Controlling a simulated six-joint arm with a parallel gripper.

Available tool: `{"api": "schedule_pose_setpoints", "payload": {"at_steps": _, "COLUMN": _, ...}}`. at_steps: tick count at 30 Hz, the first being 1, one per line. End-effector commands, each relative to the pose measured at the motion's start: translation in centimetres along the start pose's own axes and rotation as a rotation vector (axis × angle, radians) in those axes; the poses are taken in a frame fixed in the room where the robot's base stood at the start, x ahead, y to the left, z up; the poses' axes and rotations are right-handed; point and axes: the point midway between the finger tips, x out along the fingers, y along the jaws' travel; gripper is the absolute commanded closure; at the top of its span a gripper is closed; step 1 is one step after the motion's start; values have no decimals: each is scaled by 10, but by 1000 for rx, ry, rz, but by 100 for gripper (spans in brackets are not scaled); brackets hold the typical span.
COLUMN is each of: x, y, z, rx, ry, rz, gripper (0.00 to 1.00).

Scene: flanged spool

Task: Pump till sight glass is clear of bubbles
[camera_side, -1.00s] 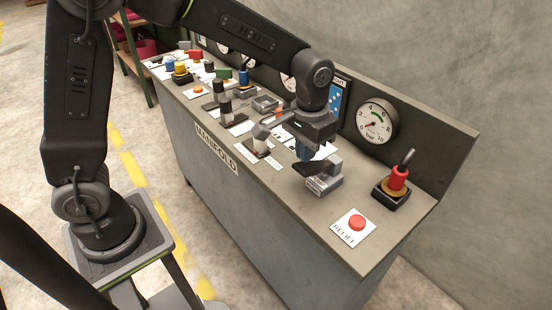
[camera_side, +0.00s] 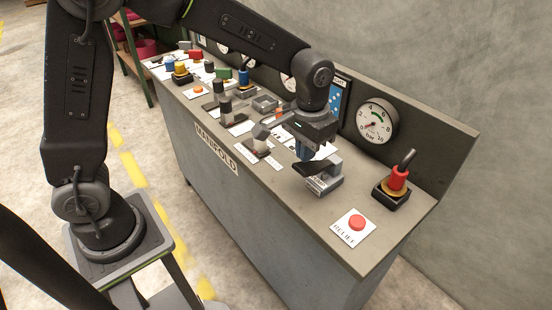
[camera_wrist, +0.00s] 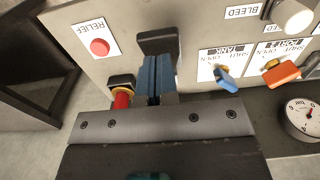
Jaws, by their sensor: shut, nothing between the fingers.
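The pump is a small grey block (camera_side: 325,184) with a black paddle (camera_side: 311,168) on the manifold bench. My gripper (camera_side: 304,157) points down right at the paddle, its blue fingers together with nothing between them. In the wrist view, the closed fingers (camera_wrist: 154,97) overlap the black paddle (camera_wrist: 158,40); I cannot tell whether they press on it. The sight glass is a blue panel (camera_side: 336,101) on the bench's back board, partly hidden by my arm. White bubble dots show in it.
A red RELIEF button (camera_side: 356,223) lies at the near right, and a red-and-black knob (camera_side: 397,178) stands behind it. A pressure gauge (camera_side: 377,121) is on the back board.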

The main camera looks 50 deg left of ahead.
Motion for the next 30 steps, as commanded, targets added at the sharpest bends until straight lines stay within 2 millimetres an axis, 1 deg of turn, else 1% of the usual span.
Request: {"api": "schedule_pose_setpoints", "payload": {"at_steps": 30, "x": 56, "y": 0, "z": 0, "rx": 0, "ry": -3, "rz": -1, "gripper": 100}}
